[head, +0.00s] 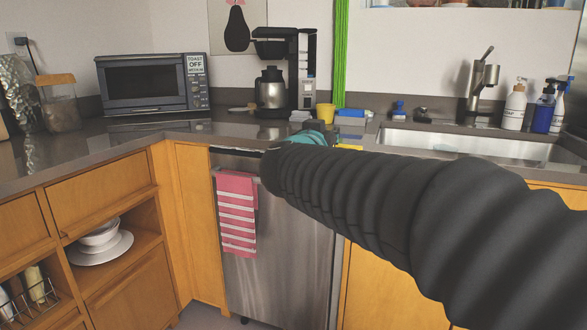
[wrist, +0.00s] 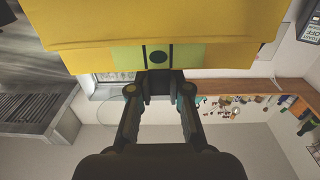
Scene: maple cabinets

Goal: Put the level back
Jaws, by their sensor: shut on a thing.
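A yellow level (wrist: 90,35) with a pale green window and a dark round spot fills the top of the wrist view. My gripper (wrist: 160,86) is shut on its near edge, just under the green window.
The sink (head: 470,143) with bottles is right. A striped towel (head: 237,212) hangs on the dishwasher (head: 285,255).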

